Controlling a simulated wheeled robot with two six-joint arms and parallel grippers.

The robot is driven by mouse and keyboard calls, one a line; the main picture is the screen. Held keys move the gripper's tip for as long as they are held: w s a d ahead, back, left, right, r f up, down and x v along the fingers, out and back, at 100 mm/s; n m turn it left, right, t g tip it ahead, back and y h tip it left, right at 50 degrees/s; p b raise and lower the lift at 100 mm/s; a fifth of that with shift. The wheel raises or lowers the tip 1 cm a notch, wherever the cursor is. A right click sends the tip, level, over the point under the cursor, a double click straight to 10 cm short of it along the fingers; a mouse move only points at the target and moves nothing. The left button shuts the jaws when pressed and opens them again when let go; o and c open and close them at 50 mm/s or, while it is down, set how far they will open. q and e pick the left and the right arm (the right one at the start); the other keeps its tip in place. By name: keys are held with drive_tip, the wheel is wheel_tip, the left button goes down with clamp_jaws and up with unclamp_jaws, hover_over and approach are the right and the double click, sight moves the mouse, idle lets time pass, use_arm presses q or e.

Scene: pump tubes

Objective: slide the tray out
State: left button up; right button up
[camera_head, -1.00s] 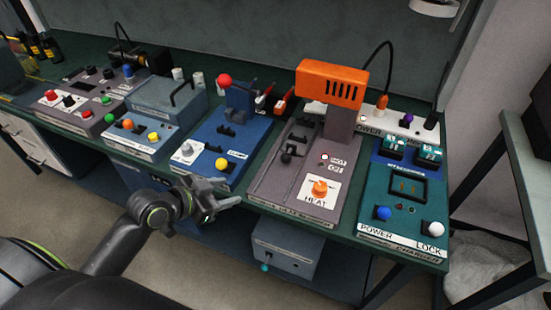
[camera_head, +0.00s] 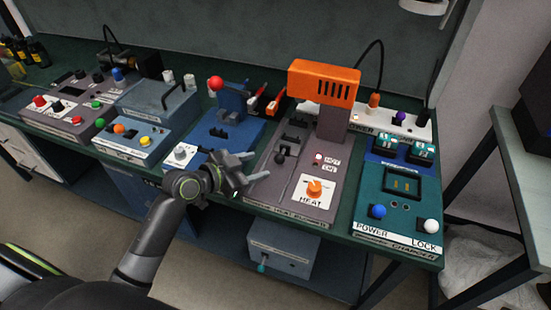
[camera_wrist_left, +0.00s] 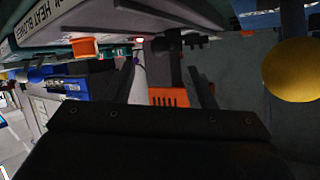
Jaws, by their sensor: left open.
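The grey heat station (camera_head: 262,190) stands on the bench with an orange slotted hood (camera_head: 324,82) above its rear. A dark fitting with a black knob (camera_head: 283,156) sits on the left part of its top; I cannot tell for sure whether this is the tray. My left gripper (camera_head: 261,167) is open and empty, at the front left of the heat station, left of and nearer than the black knob. In the left wrist view the gripper's dark fingers (camera_wrist_left: 168,88) are apart, with the orange hood (camera_wrist_left: 170,97) between them. My right gripper is out of view.
An orange heat dial (camera_head: 314,189) is on the station's front right. A teal charger (camera_head: 401,190) stands to the right, and a blue station (camera_head: 225,130) with a red ball (camera_head: 216,83) to the left. A grey box (camera_head: 282,247) is below the bench edge.

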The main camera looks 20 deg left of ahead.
sight(275, 160)
use_arm(q)
drive_tip(key=x, duration=0.8)
drive_tip(key=shift+w+d+f, duration=0.1)
drive_tip(key=shift+w, duration=0.1)
clamp_jaws()
